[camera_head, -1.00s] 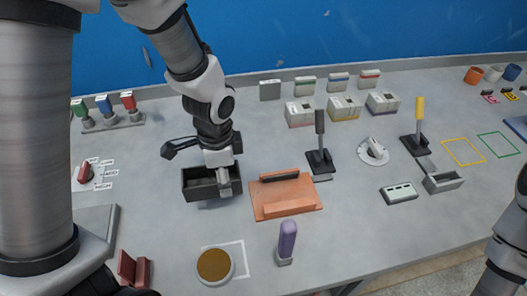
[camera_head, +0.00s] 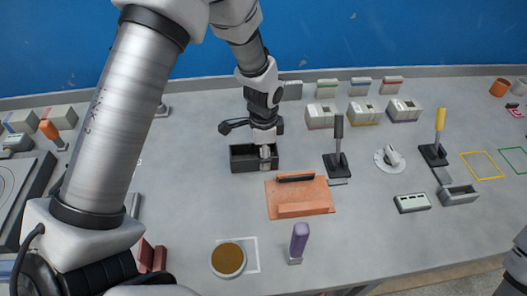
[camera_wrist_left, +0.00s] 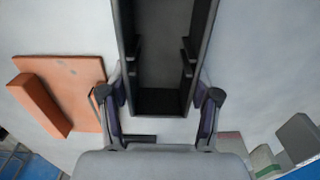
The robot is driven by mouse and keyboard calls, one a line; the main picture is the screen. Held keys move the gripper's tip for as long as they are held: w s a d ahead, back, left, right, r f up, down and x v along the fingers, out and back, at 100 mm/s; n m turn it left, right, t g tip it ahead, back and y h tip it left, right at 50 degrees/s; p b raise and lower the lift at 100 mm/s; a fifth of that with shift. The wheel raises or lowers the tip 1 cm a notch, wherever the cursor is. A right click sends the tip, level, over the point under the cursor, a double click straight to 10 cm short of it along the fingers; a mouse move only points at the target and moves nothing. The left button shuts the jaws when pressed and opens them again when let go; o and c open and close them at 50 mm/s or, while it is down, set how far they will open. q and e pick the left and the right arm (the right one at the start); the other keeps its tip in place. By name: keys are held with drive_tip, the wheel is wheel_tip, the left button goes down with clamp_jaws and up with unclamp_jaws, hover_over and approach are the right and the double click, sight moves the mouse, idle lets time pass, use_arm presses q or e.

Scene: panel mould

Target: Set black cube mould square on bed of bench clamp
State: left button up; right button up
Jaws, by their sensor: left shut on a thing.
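The black cube mould (camera_head: 242,165) is an open-topped dark box, held at its right end in the head view by my left gripper (camera_head: 265,152). In the left wrist view the fingers (camera_wrist_left: 162,100) sit on either side of the mould (camera_wrist_left: 158,103), and its inner walls show small ledges. The bench clamp's orange bed (camera_head: 322,192) lies right of and nearer than the mould, with a dark bar at its back and an orange block at its front. The bed also shows in the left wrist view (camera_wrist_left: 75,75), apart from the mould. My right gripper is not visible.
A black-handled lever (camera_head: 338,150) stands right of the bed. A purple handle (camera_head: 299,238) and a round brown-topped dish (camera_head: 228,259) stand in front. A white dial (camera_head: 389,158) and grey boxes (camera_head: 321,115) lie further right and back.

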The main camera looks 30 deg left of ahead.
use_arm(q)
drive_tip(key=o, duration=1.3)
